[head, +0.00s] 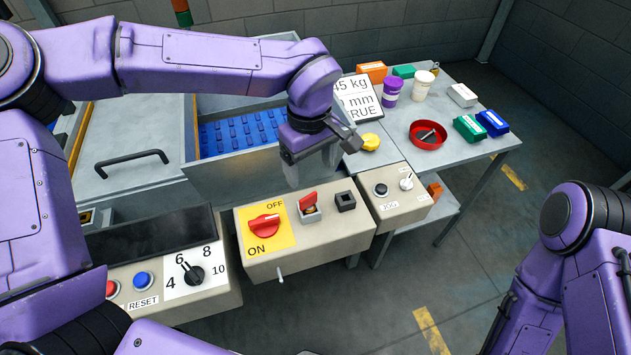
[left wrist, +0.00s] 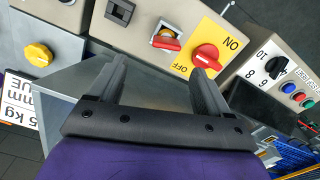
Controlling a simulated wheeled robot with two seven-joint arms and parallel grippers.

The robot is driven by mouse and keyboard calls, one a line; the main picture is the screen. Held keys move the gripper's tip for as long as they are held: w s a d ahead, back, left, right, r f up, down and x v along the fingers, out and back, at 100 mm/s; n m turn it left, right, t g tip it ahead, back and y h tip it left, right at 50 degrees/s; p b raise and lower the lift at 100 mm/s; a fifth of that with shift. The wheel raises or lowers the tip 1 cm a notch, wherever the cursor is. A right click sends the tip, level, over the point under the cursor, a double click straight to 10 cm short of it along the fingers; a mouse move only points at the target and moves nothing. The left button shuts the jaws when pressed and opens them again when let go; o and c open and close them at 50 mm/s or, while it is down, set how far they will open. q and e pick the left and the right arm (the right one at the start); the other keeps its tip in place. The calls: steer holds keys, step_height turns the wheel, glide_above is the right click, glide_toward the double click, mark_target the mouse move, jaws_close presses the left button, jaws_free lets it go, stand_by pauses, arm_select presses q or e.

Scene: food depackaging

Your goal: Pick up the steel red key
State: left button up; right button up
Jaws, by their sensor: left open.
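The red key (head: 308,202) sits in a small square holder (head: 311,215) on the beige control box, right of the red ON/OFF switch (head: 264,224). In the left wrist view the red key (left wrist: 166,43) lies ahead, between the lines of the two fingers. My left gripper (head: 312,176) is open and empty, above and behind the key, apart from it. It also shows in the left wrist view (left wrist: 160,80). My right arm shows at the right edge of the head view, but its gripper is out of view.
A black square socket (head: 345,201) is right of the key. A box with a JOG button (head: 381,189) stands farther right. A table at the back right holds a red bowl (head: 428,135) and several small boxes. A selector dial (head: 194,273) is at front left.

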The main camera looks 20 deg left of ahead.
mark_target(308, 196)
arm_select(q)
steer(key=f, duration=0.2)
steer(key=s+f, duration=0.1)
steer(key=f, duration=0.1)
steer(key=shift+s+a+f+p, duration=0.15)
steer(key=shift+f+p, duration=0.25)
step_height(308, 196, down, 4)
steer(key=shift+f+p, duration=0.25)
steer(key=shift+p, duration=0.4)
steer(key=shift+f, duration=0.3)
steer(key=c, duration=1.1)
arm_select(e)
steer(key=shift+s+r, duration=0.25)
steer(key=shift+r, duration=0.9)
